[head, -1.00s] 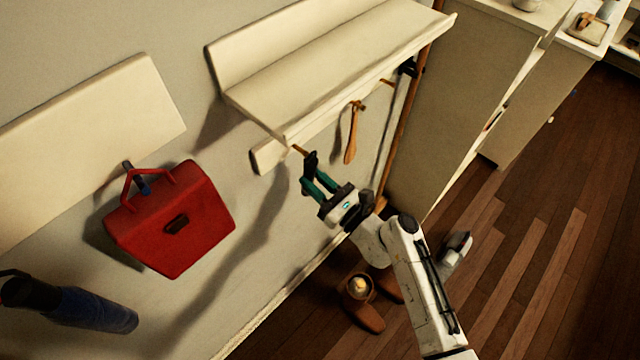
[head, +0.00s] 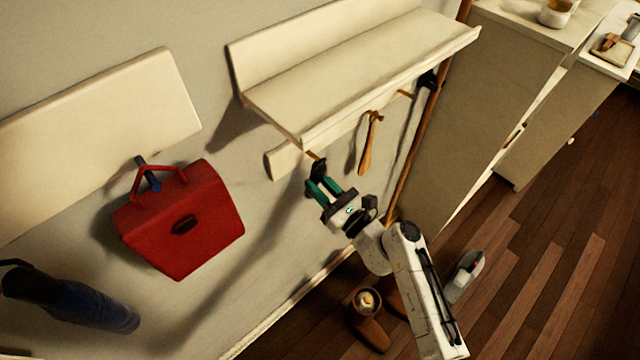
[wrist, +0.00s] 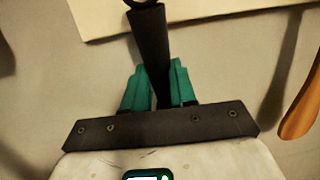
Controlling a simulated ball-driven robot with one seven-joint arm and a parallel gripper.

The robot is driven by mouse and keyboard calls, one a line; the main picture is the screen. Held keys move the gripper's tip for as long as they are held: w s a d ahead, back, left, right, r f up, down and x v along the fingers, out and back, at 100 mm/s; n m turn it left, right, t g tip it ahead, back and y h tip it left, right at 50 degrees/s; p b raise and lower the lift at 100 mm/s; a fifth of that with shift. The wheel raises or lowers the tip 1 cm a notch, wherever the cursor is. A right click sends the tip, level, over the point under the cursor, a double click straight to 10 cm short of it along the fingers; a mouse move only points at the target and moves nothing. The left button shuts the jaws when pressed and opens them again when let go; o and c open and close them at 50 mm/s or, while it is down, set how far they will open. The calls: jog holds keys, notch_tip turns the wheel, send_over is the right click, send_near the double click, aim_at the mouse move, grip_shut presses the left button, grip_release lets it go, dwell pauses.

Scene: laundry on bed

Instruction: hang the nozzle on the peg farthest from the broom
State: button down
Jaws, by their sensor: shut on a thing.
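The black nozzle (wrist: 150,50) is held upright between the teal fingers of my gripper (wrist: 158,90), with a ring at its top end. In the head view, my gripper (head: 324,187) is shut on the nozzle just below the leftmost peg (head: 314,155) under the shelf. The nozzle's top (head: 318,167) is close to that peg; I cannot tell if the ring is around it. A long wooden pole, apparently the broom (head: 408,173), stands at the rail's right end, so the leftmost peg is farthest from it.
A wooden shoehorn-like tool (head: 366,145) hangs on the middle peg. The cream shelf (head: 360,70) juts out above the pegs. A red bag (head: 180,220) hangs at left. Brown shoes (head: 368,318) stand on the floor below my arm.

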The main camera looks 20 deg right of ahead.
jog(key=shift+f, duration=0.1)
jog(key=c, duration=0.8)
grip_release()
jog(key=shift+s, duration=0.1)
jog(key=b+v, duration=0.2)
jog(key=v, duration=0.8)
jog(key=shift+s+d+f, duration=0.1)
jog(key=shift+s+d, duration=0.05)
jog(key=shift+s, duration=0.15)
